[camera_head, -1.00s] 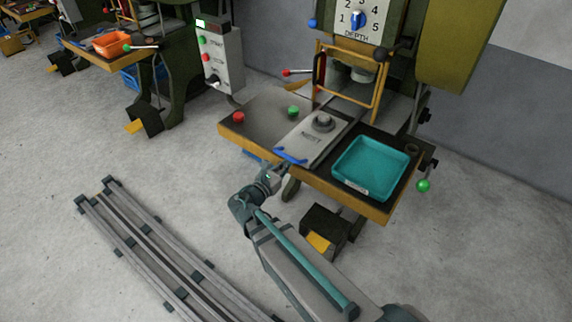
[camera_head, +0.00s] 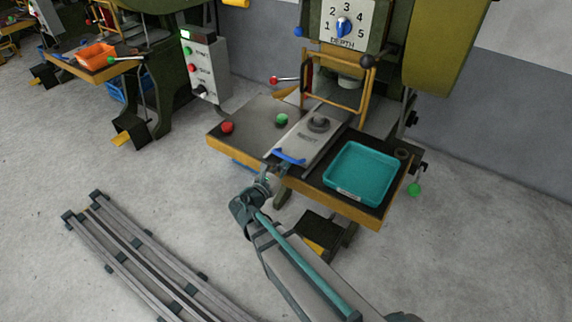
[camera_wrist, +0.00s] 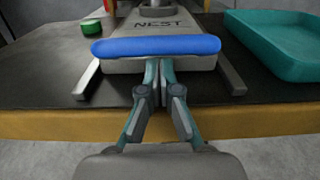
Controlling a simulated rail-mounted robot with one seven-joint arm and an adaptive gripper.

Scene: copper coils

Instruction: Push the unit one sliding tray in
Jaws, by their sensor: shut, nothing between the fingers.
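The sliding tray (camera_head: 308,139) is a grey plate marked NEST with a blue handle (camera_head: 288,157) along its front end. It lies between two rails on the press table, and its front end reaches near the table's front edge. A round grey part (camera_head: 319,124) sits on it. In the wrist view, the blue handle (camera_wrist: 156,46) spans the tray's front, with the grey plate (camera_wrist: 170,66) behind and below it. My gripper (camera_wrist: 159,64) is shut and empty, its fingertips just under and at the middle of the handle; I cannot tell whether they touch it.
A teal bin (camera_head: 360,173) stands on the table (camera_head: 245,115) right of the tray. A red button (camera_head: 227,127) and a green button (camera_head: 281,119) are on the left. A yellow guard frame (camera_head: 335,85) is raised behind the tray. A second press with an orange bin (camera_head: 96,55) stands far left.

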